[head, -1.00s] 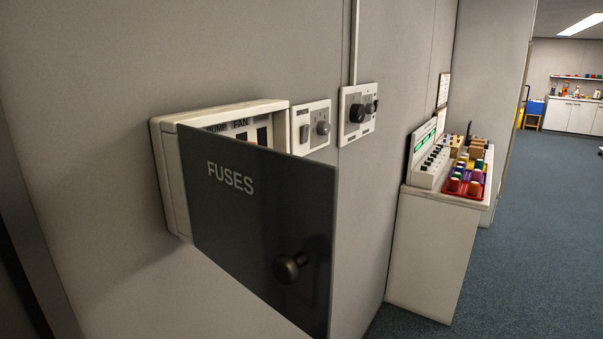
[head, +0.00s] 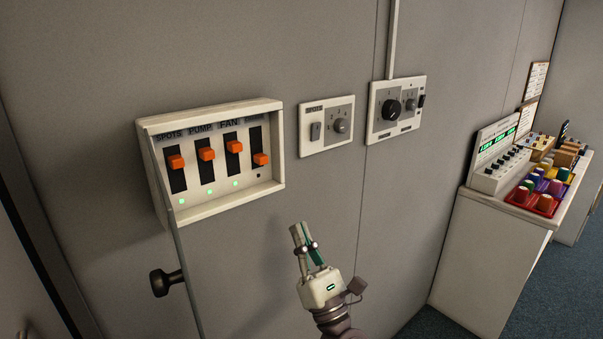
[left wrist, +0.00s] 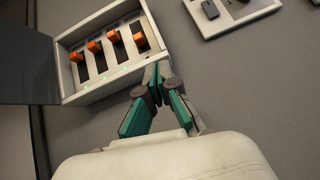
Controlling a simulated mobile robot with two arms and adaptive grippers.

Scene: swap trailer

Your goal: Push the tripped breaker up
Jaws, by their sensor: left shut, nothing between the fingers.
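The open fuse box (head: 215,205) on the wall holds a row of orange breaker levers. The SPOTS lever (head: 177,162), PUMP lever (head: 207,154) and FAN lever (head: 234,147) sit high in their slots with green lamps lit below. The rightmost breaker lever (head: 261,159) sits lower, its lamp dark and its label hard to read; it also shows in the left wrist view (left wrist: 140,40). My left gripper (head: 300,230) is shut and empty, below and right of the box. Its fingertips (left wrist: 160,70) appear near the box's lower right corner in the wrist view. My right gripper is not in view.
The box door (left wrist: 28,75) stands open at the left, with its dark knob (head: 165,282) jutting out. Two control panels, one with a switch (head: 315,131) and one with a black dial (head: 391,107), are on the wall at right. A white cabinet (head: 485,260) stands farther right.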

